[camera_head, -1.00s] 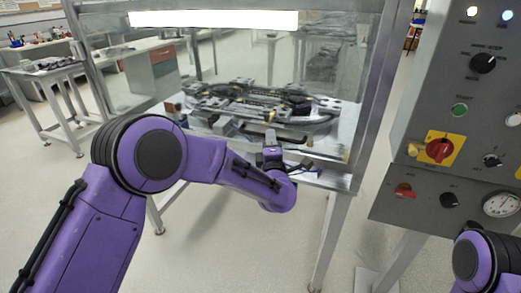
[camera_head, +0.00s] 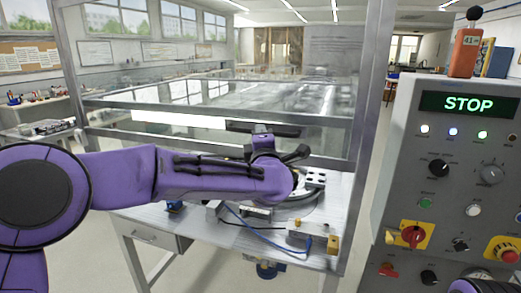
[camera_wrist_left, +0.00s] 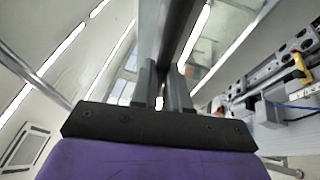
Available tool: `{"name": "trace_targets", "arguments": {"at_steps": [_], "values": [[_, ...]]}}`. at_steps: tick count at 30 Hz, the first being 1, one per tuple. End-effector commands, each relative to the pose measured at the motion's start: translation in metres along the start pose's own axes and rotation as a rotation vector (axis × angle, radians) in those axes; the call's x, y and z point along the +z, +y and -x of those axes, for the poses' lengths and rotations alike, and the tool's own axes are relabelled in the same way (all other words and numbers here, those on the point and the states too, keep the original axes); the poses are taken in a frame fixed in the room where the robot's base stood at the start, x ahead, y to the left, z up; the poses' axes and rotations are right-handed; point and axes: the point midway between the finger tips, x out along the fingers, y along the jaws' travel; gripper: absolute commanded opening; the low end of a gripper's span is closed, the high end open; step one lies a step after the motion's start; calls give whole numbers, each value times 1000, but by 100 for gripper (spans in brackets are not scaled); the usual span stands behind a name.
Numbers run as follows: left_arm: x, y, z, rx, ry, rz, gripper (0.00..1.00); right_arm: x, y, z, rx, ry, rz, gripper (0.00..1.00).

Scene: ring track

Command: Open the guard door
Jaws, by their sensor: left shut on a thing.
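The guard door (camera_head: 200,92) is a clear panel in a grey metal frame at the front of the bench enclosure. It is raised, with an open gap below it. A dark handle bar (camera_head: 285,130) crosses near its lower part. My left gripper (camera_head: 262,132) is at this bar; the arm partly hides the gap. In the left wrist view, the fingers (camera_wrist_left: 163,88) are shut on the dark bar (camera_wrist_left: 181,30). My right gripper is out of view; only a bit of purple arm shows at the lower right.
Below the door, ring track parts (camera_head: 312,182) and a blue cable lie on the bench (camera_head: 150,216). A grey control panel (camera_head: 450,180) with a STOP display (camera_head: 466,103) stands close on the right. A metal post (camera_head: 372,80) separates it from the opening.

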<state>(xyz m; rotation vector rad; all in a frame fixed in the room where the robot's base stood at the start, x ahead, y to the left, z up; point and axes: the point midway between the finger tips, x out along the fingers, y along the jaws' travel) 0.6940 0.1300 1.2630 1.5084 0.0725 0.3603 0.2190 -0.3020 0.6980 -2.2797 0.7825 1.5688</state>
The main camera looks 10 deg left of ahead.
Motion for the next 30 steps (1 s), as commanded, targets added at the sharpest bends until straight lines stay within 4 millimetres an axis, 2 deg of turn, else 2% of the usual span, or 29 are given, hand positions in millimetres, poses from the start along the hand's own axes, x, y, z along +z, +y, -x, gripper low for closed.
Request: {"name": "trace_targets", "arguments": {"at_steps": [1,6,20,21,23,30], "values": [[0,13,-2,3,1,3,0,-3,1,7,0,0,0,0],[2,28,-5,4,1,3,0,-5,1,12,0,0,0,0],[2,31,-6,2,1,1,0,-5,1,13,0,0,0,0],[2,31,-6,2,1,1,21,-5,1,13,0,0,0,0],[2,30,-6,2,1,1,40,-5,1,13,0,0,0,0],[2,30,-5,1,0,0,40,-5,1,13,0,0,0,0]]}}
